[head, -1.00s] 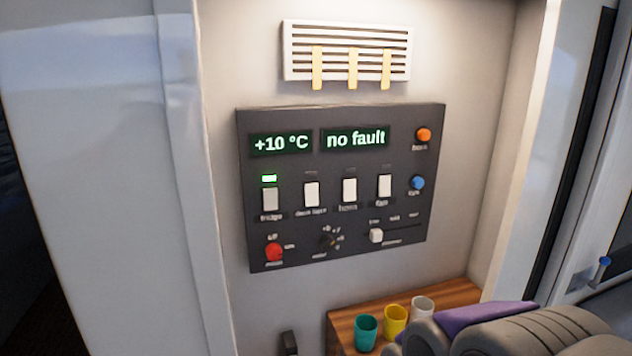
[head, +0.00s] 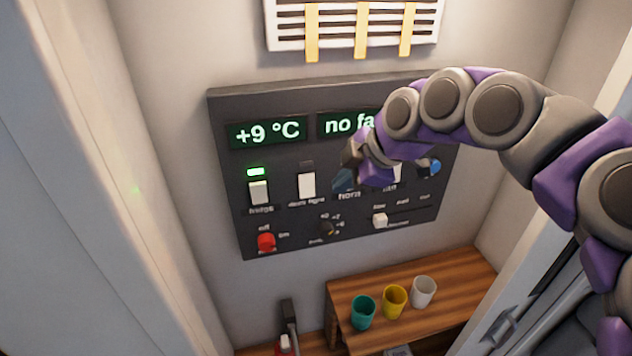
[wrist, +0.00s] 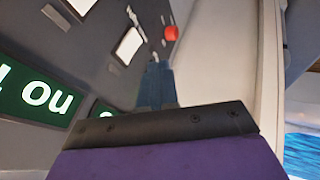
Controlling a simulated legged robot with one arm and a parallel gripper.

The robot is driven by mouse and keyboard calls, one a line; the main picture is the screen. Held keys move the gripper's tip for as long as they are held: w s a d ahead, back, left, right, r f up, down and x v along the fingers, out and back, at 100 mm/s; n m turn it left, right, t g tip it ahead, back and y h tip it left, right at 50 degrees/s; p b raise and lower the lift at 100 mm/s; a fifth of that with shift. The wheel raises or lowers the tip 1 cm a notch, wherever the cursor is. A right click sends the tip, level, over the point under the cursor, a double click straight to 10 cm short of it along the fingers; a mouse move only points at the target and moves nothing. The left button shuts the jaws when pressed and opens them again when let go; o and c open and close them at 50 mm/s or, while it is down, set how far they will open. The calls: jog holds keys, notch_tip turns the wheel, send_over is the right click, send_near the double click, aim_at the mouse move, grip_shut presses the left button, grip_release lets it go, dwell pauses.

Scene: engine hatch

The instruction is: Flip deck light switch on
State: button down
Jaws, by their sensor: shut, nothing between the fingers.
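The deck light switch (head: 306,186) is a white rocker on the dark control panel (head: 225,110), second from the left in the switch row. The small indicator above it is dark. My gripper (head: 344,181) is shut and empty, just right of this switch in the head view, in front of the horn switch, which it hides. I cannot tell whether it touches the panel. In the wrist view, the shut fingers (wrist: 156,85) point along the panel, with a white switch (wrist: 129,45) beyond them; I cannot tell which one.
The fridge switch (head: 259,192) has a lit green indicator. A red knob (head: 266,242), a dial (head: 327,229) and a white slider (head: 380,220) sit below. Cups stand on a wooden shelf (head: 450,275) underneath. A vent (head: 340,42) with yellow strips is above.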

jog(key=shift+w+f, duration=0.15)
jog(key=shift+w, duration=0.05)
